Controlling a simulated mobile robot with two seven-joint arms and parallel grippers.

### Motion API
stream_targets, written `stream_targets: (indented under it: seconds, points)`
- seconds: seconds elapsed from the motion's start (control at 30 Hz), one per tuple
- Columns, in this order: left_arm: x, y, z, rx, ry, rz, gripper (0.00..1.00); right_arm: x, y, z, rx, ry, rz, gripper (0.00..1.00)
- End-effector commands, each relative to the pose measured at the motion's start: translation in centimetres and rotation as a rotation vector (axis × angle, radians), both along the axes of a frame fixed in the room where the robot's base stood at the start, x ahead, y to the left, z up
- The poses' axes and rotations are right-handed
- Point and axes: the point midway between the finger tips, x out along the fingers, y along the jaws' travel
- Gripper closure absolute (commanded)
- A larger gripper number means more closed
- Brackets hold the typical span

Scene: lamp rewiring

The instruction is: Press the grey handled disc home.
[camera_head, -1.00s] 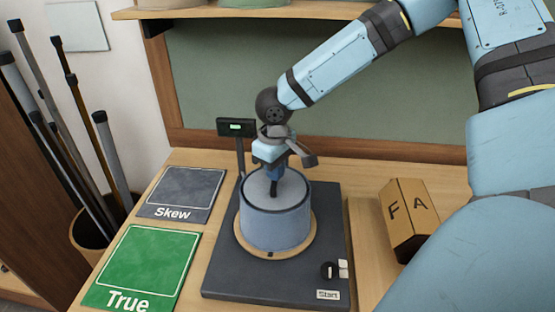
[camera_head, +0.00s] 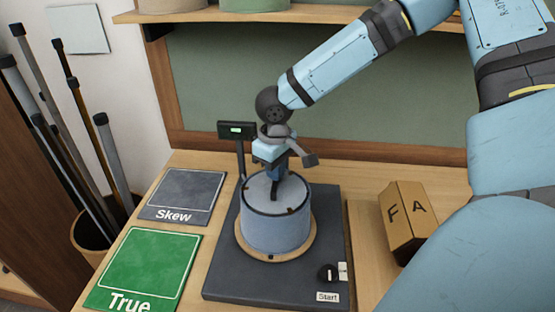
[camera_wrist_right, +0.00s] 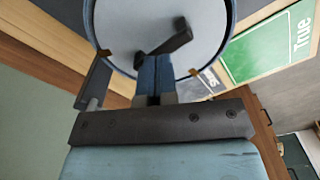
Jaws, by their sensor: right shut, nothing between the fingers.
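The grey disc (camera_head: 262,190) lies in the top of the pale blue-grey drum (camera_head: 275,232), close to the rim. Its dark bar handle (camera_wrist_right: 166,44) crosses the disc in the right wrist view, where the disc's pale face (camera_wrist_right: 125,25) fills the top. My right gripper (camera_head: 275,178) points down over the disc beside the handle. Its fingers (camera_wrist_right: 156,75) are shut with nothing between them. I cannot tell whether the fingertips touch the disc or handle. The gripper hides part of the disc. My left gripper is not in view.
The drum stands on a wooden ring on a dark base (camera_head: 225,275) with a knob (camera_head: 327,273) and a small display (camera_head: 237,130). A grey Skew mat (camera_head: 180,190) and green True mat (camera_head: 145,265) lie left. A cardboard box (camera_head: 405,220) stands right. A shelf (camera_head: 330,13) crosses the back.

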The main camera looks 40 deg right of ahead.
Motion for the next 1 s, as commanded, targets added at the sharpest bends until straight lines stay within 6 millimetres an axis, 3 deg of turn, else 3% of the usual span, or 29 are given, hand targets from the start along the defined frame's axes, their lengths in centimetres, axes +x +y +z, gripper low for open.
stream_targets:
  seconds: [0.6,1.0]
  points:
    - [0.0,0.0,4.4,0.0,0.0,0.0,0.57,0.1,0.0,5.4,0.0,-0.002,0.0,1.0]
    - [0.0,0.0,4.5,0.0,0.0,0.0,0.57,0.1,0.0,5.6,-0.001,-0.002,0.0,1.0]
